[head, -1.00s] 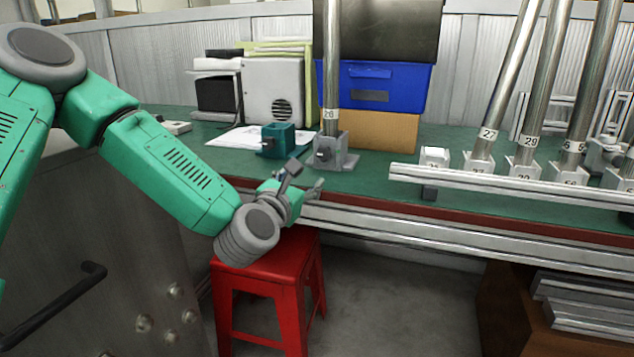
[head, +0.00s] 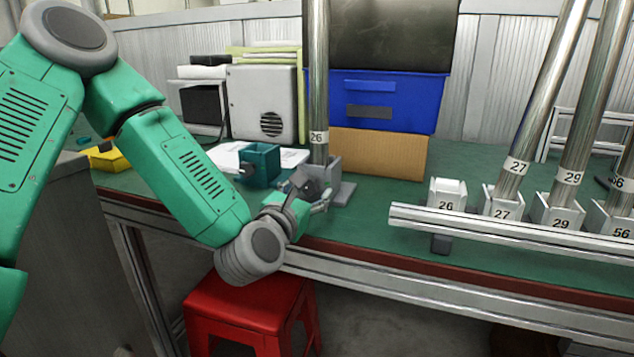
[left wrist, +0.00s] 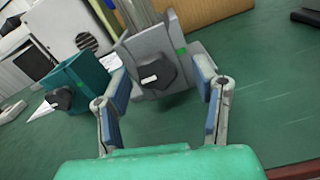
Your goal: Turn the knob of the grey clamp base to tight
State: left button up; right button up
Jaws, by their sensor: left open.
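The grey clamp base (head: 343,191) stands on the green bench and holds an upright metal tube (head: 318,80) labelled 26. Its dark knob (left wrist: 154,74) faces my left gripper in the left wrist view, with a small white label on it. In the head view the gripper partly hides the knob. My left gripper (head: 316,196) is open in front of the base. In the left wrist view its two fingers (left wrist: 163,100) are spread to either side of the knob, with no clear contact. The teal clamp base (head: 262,162) with its own dark knob (left wrist: 60,99) stands to the left.
A slotted rack (head: 447,195) with numbered sockets and tubes stands at the right, behind a metal rail (head: 510,231). A blue bin (head: 372,100) on a cardboard box (head: 380,152) is behind. A red stool (head: 250,305) is below the bench edge.

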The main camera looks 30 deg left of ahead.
pick_arm(q)
jog(key=shift+w+a, duration=0.1)
jog(key=shift+a, duration=0.2)
jog(key=c, duration=1.2)
jog(key=shift+o, duration=0.3)
jog(key=shift+d, duration=0.1)
